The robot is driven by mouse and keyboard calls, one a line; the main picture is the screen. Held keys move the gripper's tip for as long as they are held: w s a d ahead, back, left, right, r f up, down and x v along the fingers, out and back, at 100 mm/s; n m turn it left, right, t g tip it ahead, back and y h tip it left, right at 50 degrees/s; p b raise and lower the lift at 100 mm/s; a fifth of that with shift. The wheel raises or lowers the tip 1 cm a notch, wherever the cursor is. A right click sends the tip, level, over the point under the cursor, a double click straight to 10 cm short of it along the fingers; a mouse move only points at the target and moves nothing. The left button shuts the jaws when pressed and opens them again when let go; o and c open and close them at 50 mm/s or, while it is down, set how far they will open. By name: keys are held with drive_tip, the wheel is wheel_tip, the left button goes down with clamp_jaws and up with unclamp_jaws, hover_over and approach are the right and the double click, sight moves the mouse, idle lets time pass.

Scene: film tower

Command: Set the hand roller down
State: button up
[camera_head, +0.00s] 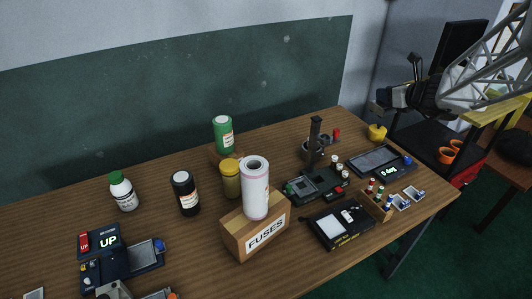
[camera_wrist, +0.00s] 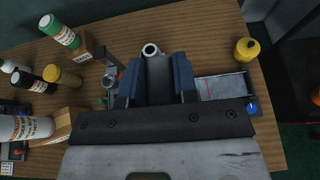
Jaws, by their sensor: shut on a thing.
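My gripper (camera_wrist: 157,82) is shut on the hand roller (camera_wrist: 152,50), a dark grey piece with a pale ring-shaped end, seen between the two blue-grey fingers in the wrist view. Its lower part is hidden by the fingers and the gripper body. In the head view, my gripper (camera_head: 388,97) is at the right, in front of the table's far right corner, and appears raised above the table. The roller is too small and dark there to make out clearly.
Near the gripper are a yellow pot (camera_head: 377,132) and a tray device with a lit display (camera_head: 381,160). A black column device (camera_head: 316,140), a FUSES box (camera_head: 257,236) bearing a white cylinder (camera_head: 256,190), and several bottles crowd the table (camera_head: 165,240). Bare wood shows at the front left.

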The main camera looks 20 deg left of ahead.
drive_tip(key=s+a, duration=0.3)
drive_tip(key=a, duration=1.3)
drive_tip(key=s+a, duration=0.3)
drive_tip(key=a, duration=1.3)
wheel_tip(320, 180, down, 27)
drive_tip(key=shift+a, duration=0.35)
drive_tip(key=shift+w, duration=0.1)
drive_tip(key=w+a+f, duration=0.1)
drive_tip(key=w+a, duration=0.6)
drive_tip(key=w, duration=0.6)
drive_tip(key=shift+a+f, duration=0.1)
drive_tip(key=shift+w+a+f, duration=0.1)
drive_tip(key=shift+w+f, duration=0.1)
drive_tip(key=shift+f, duration=0.7)
drive_tip(key=shift+w+a+f, duration=0.1)
drive_tip(key=shift+w+f, duration=0.1)
drive_tip(key=shift+f, duration=0.7)
